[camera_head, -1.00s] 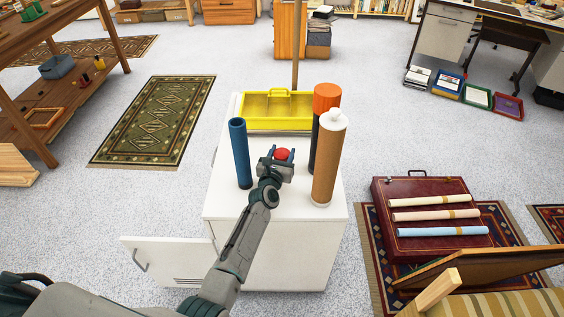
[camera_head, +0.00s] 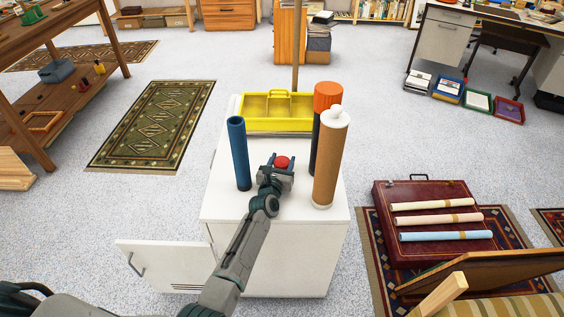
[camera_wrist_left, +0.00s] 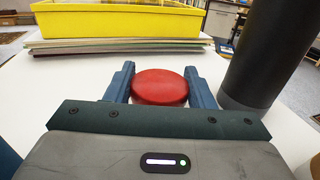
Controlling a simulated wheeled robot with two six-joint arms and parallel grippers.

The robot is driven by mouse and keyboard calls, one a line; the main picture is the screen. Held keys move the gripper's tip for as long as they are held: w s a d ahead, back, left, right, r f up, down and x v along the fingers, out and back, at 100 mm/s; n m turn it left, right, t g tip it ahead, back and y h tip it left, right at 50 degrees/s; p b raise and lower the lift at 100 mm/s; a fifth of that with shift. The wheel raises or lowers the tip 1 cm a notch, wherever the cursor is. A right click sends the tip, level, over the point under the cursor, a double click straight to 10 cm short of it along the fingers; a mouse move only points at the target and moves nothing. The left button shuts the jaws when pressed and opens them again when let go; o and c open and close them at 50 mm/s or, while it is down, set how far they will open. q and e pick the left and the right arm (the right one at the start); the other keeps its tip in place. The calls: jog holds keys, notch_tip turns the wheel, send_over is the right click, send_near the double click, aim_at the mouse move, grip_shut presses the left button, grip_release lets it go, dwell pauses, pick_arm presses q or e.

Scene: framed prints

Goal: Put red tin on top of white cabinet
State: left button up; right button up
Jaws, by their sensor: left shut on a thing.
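The red tin (camera_head: 282,162) is over the top of the white cabinet (camera_head: 222,205), among the things standing there. My left gripper (camera_head: 278,164) is shut on it, with one finger on each side. In the left wrist view the round red tin (camera_wrist_left: 160,87) sits between the blue fingers of the gripper (camera_wrist_left: 160,92). Its lower part is mostly hidden by the gripper, so I cannot tell whether it touches the cabinet top. My right gripper does not show.
On the cabinet top, a blue tube (camera_head: 239,153) stands left of the gripper. A brown tube with a white cap (camera_head: 329,165) and a dark tube with an orange cap (camera_head: 327,97) stand right. A yellow tray (camera_head: 276,124) lies behind. The cabinet door (camera_head: 165,265) hangs open.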

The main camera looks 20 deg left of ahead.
pick_arm(q)
jog(key=shift+f, duration=0.1)
jog(key=o, duration=1)
jog(key=shift+o, duration=0.8)
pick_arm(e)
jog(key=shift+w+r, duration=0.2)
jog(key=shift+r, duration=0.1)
pick_arm(q)
jog(key=s, duration=0.3)
jog(key=shift+s+p, duration=0.2)
jog(key=shift+p, duration=0.2)
jog(key=s, duration=0.7)
jog(key=shift+s+d, duration=0.15)
jog(key=shift+s, duration=0.7)
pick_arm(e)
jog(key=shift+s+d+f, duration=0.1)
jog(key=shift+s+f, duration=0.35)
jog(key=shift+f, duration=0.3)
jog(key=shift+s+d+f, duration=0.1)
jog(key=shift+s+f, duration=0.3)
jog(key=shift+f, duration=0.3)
